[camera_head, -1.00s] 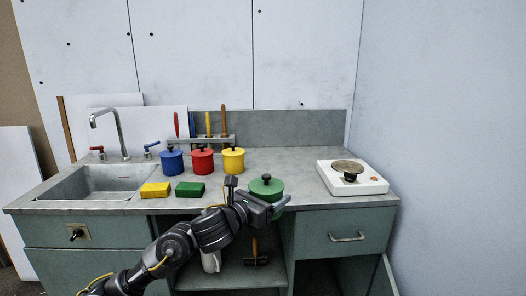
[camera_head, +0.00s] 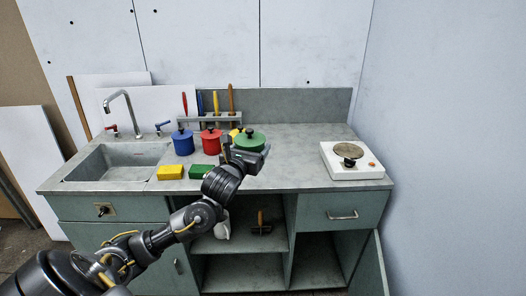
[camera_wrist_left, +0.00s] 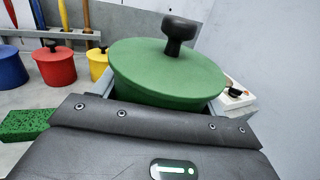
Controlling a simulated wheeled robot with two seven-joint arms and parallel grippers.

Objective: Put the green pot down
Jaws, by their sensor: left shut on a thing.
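The green pot (camera_head: 249,143) with its dark-knobbed lid is held by my left gripper (camera_head: 256,156) over the counter, right of the other pots. In the left wrist view the green pot (camera_wrist_left: 168,75) sits upright between the two fingers of my left gripper (camera_wrist_left: 166,97), which is shut on it. Its lower part is hidden behind the gripper, so I cannot tell whether its base touches the counter (camera_head: 296,160). My right gripper is not in view.
A blue pot (camera_head: 182,144), a red pot (camera_head: 211,142) and a partly hidden yellow pot (camera_head: 234,133) stand left of it. A yellow sponge (camera_head: 170,172) and a green sponge (camera_head: 200,172) lie in front. A white hot plate (camera_head: 352,162) stands right. The counter between is clear.

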